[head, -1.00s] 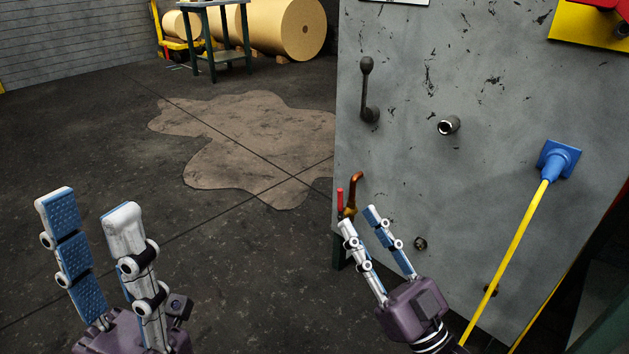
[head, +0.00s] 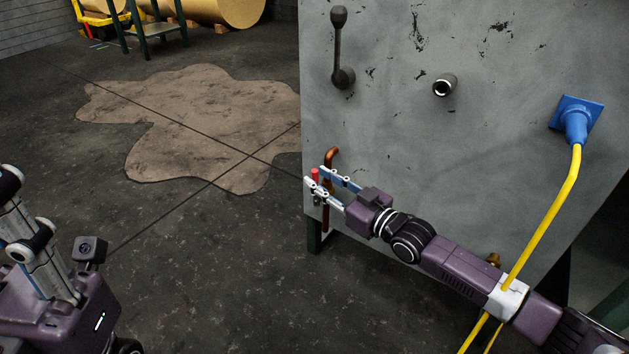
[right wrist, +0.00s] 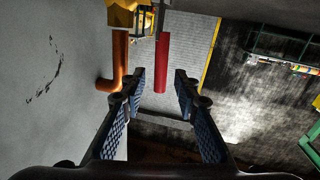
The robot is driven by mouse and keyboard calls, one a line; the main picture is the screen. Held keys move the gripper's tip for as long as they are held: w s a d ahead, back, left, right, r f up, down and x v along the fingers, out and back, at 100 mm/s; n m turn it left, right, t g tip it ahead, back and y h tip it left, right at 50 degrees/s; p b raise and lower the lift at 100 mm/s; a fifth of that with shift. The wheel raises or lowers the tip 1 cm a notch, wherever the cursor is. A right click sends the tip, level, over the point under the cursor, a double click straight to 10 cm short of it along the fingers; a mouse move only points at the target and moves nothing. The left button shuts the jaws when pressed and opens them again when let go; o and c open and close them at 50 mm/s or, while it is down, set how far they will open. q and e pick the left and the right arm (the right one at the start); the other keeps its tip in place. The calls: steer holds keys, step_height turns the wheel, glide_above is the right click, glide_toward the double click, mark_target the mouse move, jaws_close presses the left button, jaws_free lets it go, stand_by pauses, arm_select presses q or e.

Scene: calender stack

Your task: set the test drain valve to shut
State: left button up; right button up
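The test drain valve shows a red handle (head: 315,173) beside a copper pipe (head: 331,156) at the lower left edge of the grey panel (head: 400,150). In the head view the handle stands upright. My right gripper (head: 316,179) is at the handle, its fingertips partly covering the valve. In the right wrist view the red handle (right wrist: 162,65) lies in the gap between the open fingers (right wrist: 160,88), near their tips; I see no clear contact. The copper pipe (right wrist: 119,60) is left of it, with a brass part (right wrist: 124,16) above. My left gripper is cut off at lower left.
The panel also bears a dark lever (head: 341,50), a short pipe stub (head: 444,85) and a blue fitting (head: 575,122) with a yellow hose (head: 545,215). The hose passes by my right forearm.

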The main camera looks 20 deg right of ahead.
steer(key=shift+x, duration=1.1)
steer(key=shift+c, duration=0.6)
jaws_close()
